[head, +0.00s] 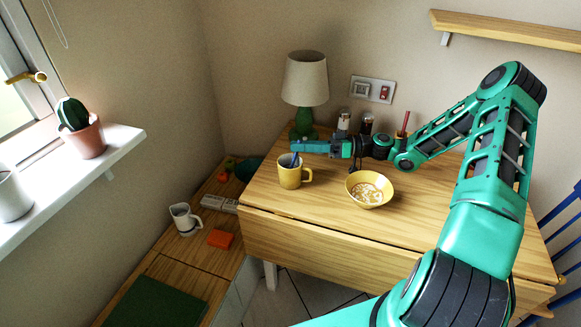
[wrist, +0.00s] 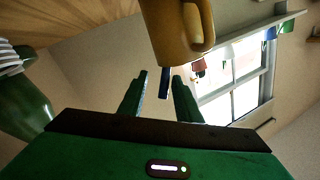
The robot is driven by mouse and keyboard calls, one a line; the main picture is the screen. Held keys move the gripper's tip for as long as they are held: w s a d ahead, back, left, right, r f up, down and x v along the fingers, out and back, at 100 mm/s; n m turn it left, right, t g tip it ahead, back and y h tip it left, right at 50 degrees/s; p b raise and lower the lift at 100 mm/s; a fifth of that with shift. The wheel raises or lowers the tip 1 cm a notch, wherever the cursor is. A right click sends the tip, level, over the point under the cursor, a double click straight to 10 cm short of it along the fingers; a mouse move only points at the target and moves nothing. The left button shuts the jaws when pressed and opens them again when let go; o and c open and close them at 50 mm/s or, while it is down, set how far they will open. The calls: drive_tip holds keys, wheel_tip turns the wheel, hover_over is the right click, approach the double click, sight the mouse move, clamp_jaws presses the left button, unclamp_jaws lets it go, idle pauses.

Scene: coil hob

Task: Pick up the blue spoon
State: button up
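A yellow mug (head: 289,179) stands on the wooden table, and it also shows at the top of the wrist view (wrist: 172,35). The blue spoon (head: 295,160) stands in the mug with its handle sticking up past the rim; its bowl is hidden inside. In the wrist view the blue handle (wrist: 165,84) shows in the gap between my fingertips, nearer the right finger. My gripper (head: 297,146) is level, just above and behind the mug in the head view. Its fingers (wrist: 156,80) are open. I cannot tell whether the handle is fully between them.
A yellow bowl (head: 369,190) stands right of the mug. A lamp with a green base (head: 305,121) stands close behind my gripper. Jars (head: 366,124) and a red pencil cup (head: 402,128) are near the wall. The table's front left is clear.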

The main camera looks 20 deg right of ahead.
drive_tip(key=x, duration=0.5)
drive_tip(key=shift+s+a+r, duration=0.1)
drive_tip(key=shift+s, duration=0.15)
clamp_jaws()
